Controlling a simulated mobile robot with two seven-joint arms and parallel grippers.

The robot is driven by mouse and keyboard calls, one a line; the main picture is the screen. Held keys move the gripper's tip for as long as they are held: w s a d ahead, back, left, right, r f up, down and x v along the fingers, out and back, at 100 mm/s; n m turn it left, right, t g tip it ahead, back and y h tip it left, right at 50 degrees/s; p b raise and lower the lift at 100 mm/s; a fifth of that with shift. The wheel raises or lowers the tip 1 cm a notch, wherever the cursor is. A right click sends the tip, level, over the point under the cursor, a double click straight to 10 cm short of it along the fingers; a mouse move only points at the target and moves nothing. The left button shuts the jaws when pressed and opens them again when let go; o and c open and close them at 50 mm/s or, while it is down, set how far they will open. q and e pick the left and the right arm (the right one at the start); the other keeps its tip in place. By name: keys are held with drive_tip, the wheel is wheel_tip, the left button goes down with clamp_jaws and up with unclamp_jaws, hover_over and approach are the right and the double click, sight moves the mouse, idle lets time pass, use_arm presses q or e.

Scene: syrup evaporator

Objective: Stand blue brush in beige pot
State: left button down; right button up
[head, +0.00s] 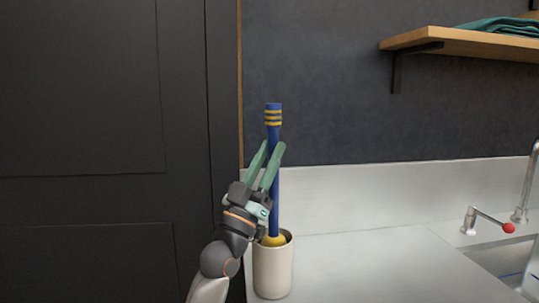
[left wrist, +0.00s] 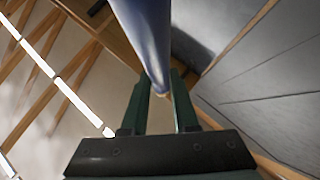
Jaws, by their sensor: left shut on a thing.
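The blue brush (head: 274,132) has a long blue handle with yellow bands near the top and a yellow lower part. It stands about upright, its yellow end inside the mouth of the beige pot (head: 273,274). Whether it touches the pot's bottom is hidden. The pot stands upright on the counter near its left end. My left gripper (head: 269,155), with green fingers, is shut on the brush's handle above the pot. The left wrist view shows the blue handle (left wrist: 147,32) at the green fingers. My right gripper is not in view.
The pale counter (head: 370,265) is clear to the right of the pot. A sink (head: 505,262) with a tap and a red-tipped lever (head: 508,228) is at the far right. A wooden shelf (head: 470,42) holds a teal cloth (head: 505,26). A dark door (head: 95,150) fills the left.

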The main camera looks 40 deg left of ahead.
use_arm(q)
drive_tip(key=c, duration=0.6)
unclamp_jaws()
drive_tip(key=shift+s+f, duration=0.3)
drive_tip(key=shift+f, duration=0.2)
drive_tip(key=b+v, duration=0.2)
drive_tip(key=v, duration=0.9)
drive_tip(key=shift+s+b, duration=0.2)
drive_tip(key=shift+b, duration=0.2)
